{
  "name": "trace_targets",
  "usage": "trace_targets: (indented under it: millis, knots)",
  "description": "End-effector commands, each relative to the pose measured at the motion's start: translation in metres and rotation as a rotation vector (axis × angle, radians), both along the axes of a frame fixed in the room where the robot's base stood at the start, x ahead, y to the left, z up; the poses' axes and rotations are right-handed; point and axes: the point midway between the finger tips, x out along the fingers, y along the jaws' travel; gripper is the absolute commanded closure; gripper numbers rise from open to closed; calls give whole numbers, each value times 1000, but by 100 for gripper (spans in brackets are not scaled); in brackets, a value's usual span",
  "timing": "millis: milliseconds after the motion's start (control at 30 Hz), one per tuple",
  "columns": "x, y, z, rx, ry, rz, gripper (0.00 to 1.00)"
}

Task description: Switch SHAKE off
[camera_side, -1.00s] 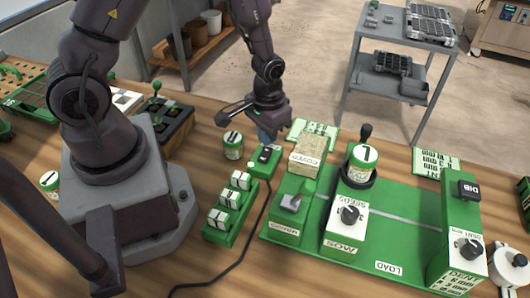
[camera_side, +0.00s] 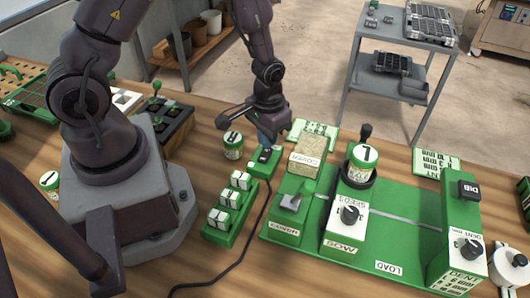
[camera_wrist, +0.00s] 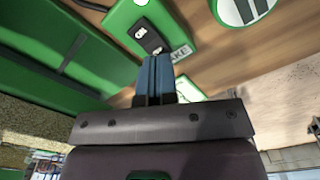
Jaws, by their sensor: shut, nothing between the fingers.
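The SHAKE switch is a small green box (camera_side: 258,170) with a black rocker (camera_side: 264,155) on top and a black cable. In the wrist view its black rocker (camera_wrist: 147,38) carries white lettering, and part of the label (camera_wrist: 181,52) reads "AKE". I cannot tell surely which side of the rocker is down. My gripper (camera_side: 267,140) points down over the far end of the switch, with its blue fingers together and empty. In the wrist view the fingertips (camera_wrist: 154,58) are right at the rocker's edge; I cannot tell whether they touch.
A lidded jar (camera_side: 232,146) stands left of the switch. A green rack of white-topped blocks (camera_side: 218,233) lies in front. The green seeder base (camera_side: 300,236) with the COVER block (camera_side: 308,160) is close on the right. The cable runs forward over bare wood.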

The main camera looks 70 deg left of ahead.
Motion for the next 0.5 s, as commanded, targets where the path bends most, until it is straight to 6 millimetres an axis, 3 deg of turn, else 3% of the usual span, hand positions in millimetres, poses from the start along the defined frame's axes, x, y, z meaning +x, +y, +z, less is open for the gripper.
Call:
trace_targets:
  millis: [500]
  knots:
    - [0, 0, -8, 0, 1, 0, 100]
